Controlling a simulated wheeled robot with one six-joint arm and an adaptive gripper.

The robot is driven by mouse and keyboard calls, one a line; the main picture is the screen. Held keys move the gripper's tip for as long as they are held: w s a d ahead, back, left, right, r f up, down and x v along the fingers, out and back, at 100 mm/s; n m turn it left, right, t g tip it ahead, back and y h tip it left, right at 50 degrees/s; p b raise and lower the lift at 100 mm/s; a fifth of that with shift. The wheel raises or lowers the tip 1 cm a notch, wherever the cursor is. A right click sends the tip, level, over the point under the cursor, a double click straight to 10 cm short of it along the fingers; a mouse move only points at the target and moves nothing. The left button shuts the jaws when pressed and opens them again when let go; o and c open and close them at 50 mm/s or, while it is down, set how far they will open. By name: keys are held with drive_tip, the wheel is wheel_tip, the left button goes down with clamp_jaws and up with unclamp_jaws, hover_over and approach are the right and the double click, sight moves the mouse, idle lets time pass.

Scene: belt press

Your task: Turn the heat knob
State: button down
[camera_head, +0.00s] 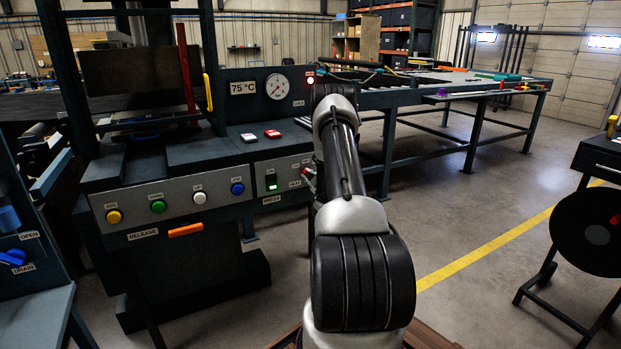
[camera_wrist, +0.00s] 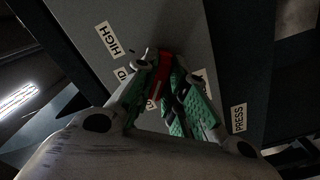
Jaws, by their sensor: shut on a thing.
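In the wrist view the red heat knob (camera_wrist: 162,70) stands on a dark grey panel, near a label reading HIGH. My gripper (camera_wrist: 166,92) has its green finger pads on either side of the knob, shut on it. The pads partly cover the knob and the labels around it. In the head view my arm hides most of the gripper. Only small parts of it show beside the right end of the press control panel (camera_head: 217,205), near a partly covered label.
Above are a 75 °C display (camera_head: 243,88), a dial gauge (camera_head: 277,86) and a lit red lamp (camera_head: 310,80). Open floor (camera_head: 470,210) lies to the right.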

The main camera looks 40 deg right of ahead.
drive_tip(key=c, duration=1.5)
unclamp_jaws()
drive_tip(key=shift+o, duration=0.2)
drive_tip(key=v, duration=1.2)
